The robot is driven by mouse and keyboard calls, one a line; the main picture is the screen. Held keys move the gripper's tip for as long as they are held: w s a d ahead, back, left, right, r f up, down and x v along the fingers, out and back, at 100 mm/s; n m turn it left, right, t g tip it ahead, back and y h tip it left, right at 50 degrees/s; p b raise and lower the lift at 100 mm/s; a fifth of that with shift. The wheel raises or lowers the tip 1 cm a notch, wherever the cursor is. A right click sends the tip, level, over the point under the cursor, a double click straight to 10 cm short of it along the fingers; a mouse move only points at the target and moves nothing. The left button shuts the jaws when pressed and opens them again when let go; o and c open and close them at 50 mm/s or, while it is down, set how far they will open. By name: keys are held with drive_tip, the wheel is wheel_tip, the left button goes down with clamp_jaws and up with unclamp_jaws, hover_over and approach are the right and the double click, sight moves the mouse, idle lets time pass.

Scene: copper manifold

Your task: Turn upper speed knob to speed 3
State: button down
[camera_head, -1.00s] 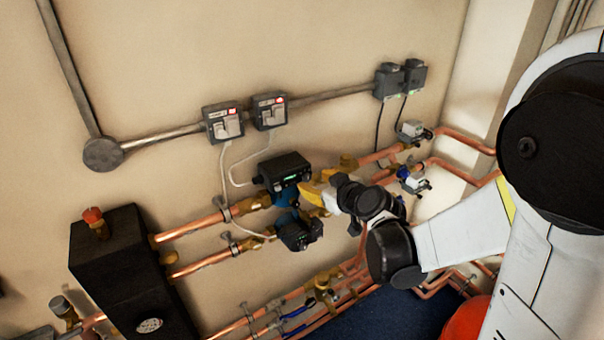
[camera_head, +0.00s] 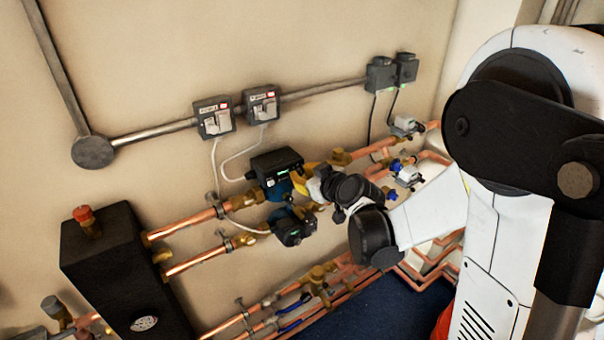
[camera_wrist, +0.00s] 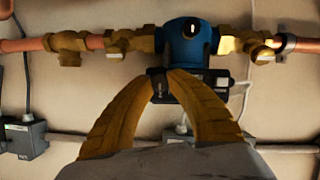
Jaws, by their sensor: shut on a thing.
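The upper pump has a blue body (camera_wrist: 192,40) and a black control box (camera_head: 276,162) with a small green light, on the upper copper pipe. My gripper (camera_wrist: 177,76) has yellow fingers that curve together at the face of this pump's black box (camera_wrist: 212,82). In the head view my gripper (camera_head: 301,181) is at the right side of the upper pump. The fingers are shut on the upper speed knob, which they hide. Its setting cannot be read.
The lower pump (camera_head: 293,228) sits close below my gripper. Two switch boxes (camera_head: 214,117) (camera_head: 262,103) are on the wall above, with white cables hanging down. A black tank (camera_head: 105,270) stands at the left. Copper pipes run along the wall.

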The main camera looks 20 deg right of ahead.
drive_tip(key=shift+m+y, duration=0.3)
drive_tip(key=m+y+b, duration=0.2)
drive_tip(key=m, duration=0.1)
drive_tip(key=shift+d+g, duration=0.15)
drive_tip(key=shift+g, duration=0.25)
drive_tip(key=shift+m+y+b, duration=0.9)
drive_tip(key=shift+m+b, duration=0.2)
drive_tip(key=shift+m, duration=0.1)
drive_tip(key=c, duration=1.2)
unclamp_jaws()
